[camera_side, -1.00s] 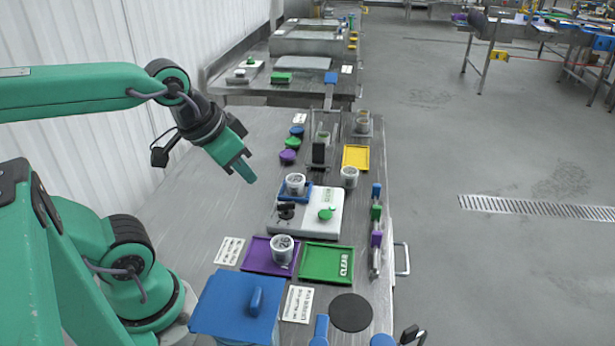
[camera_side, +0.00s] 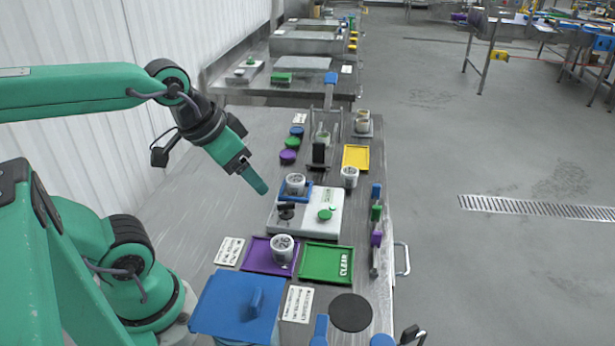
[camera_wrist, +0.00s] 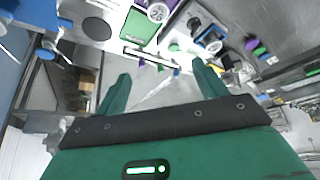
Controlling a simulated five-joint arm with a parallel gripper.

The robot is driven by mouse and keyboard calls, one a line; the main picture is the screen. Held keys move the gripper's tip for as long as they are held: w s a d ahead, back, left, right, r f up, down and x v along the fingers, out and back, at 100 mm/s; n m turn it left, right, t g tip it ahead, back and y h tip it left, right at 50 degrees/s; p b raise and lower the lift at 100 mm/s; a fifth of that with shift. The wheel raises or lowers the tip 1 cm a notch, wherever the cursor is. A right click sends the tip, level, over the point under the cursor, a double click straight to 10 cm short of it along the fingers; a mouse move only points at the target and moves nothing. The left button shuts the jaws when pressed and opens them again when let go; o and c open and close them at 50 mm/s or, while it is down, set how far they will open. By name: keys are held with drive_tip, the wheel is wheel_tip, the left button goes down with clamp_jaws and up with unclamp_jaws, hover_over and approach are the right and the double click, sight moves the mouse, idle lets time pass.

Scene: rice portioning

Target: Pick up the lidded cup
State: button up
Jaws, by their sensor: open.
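Several white cups with dark markings are in the side view. One cup (camera_side: 295,184) stands on a blue tray on the white scale (camera_side: 331,204). A second cup (camera_side: 282,249) stands on the purple tray (camera_side: 257,256). A third cup (camera_side: 349,177) stands by the yellow tray (camera_side: 356,156). I cannot tell which cup has a lid on. My gripper (camera_side: 262,187) is empty, in the air left of the cup on the scale. In the wrist view my gripper (camera_wrist: 160,70) has its fingers spread with nothing between them.
A green tray (camera_side: 326,262) lies right of the purple one. Blue, green and purple lids (camera_side: 289,155) lie at the back left. A blue-lidded box (camera_side: 238,306) and a black disc (camera_side: 351,312) are at the front. Bare table lies left of the scale.

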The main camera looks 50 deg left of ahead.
drive_tip(key=shift+w, duration=0.1)
drive_tip(key=n+g, duration=0.6)
drive_tip(key=n, duration=0.3)
hover_over(296, 178)
drive_tip(key=f, duration=1.2)
drive_tip(key=shift+d, duration=0.25)
drive_tip(key=shift+a+f, duration=0.2)
drive_tip(key=shift+f, duration=0.05)
drive_tip(key=shift+f, duration=0.1)
drive_tip(key=shift+f, duration=1.2)
drive_tip(key=shift+f, duration=0.15)
